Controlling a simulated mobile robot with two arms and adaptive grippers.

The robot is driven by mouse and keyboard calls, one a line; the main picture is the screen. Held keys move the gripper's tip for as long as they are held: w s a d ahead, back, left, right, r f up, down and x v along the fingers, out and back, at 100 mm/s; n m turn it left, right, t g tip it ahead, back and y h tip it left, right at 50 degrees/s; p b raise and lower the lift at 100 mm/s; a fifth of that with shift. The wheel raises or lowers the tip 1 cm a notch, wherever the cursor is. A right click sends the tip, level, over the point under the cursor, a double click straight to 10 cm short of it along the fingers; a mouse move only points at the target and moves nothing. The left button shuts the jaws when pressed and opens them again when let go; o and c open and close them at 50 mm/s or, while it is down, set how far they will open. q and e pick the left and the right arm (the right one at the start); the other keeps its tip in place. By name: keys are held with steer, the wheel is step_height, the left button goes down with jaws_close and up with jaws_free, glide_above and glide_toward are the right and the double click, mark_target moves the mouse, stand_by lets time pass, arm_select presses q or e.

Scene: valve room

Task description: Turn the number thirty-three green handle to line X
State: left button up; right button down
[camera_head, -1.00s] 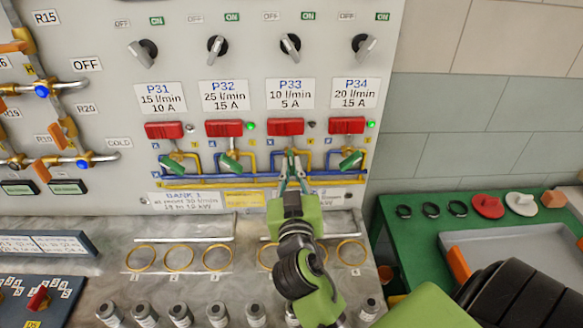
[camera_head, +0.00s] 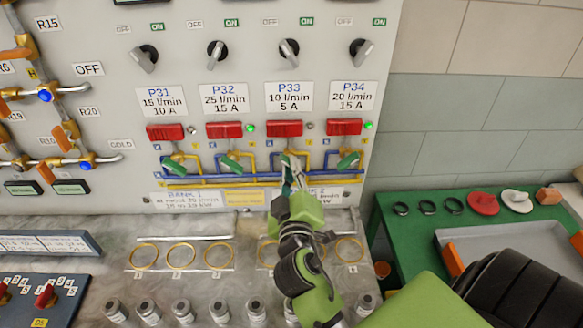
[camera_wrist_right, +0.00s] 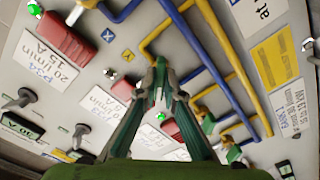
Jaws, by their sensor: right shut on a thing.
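The P33 label (camera_head: 289,96) is third in the row on the panel, above a red block (camera_head: 285,129). My right gripper (camera_head: 290,163) is at the valve below that block, its fingers pointing up and leaning left. It is shut on the green P33 handle, which the fingers mostly hide, so its exact angle cannot be told. The right wrist view shows the narrow fingertips (camera_wrist_right: 158,72) together at the valve. A blue tag (camera_wrist_right: 108,40), seemingly marked X, and a yellow tag (camera_wrist_right: 128,56) lie beside it. My left gripper is not in view.
Green handles of P31 (camera_head: 172,166), P32 (camera_head: 231,163) and P34 (camera_head: 349,160) flank the valve. Blue and yellow pipes (camera_head: 218,181) run close below. A green table (camera_head: 395,235) is at right.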

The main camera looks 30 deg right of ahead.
steer(key=shift+r, duration=0.2)
steer(key=c, duration=2.2)
jaws_free()
steer(key=shift+o, duration=0.2)
steer(key=shift+w+d+f, duration=0.1)
steer(key=shift+w+f, duration=0.05)
step_height(320, 180, up, 10)
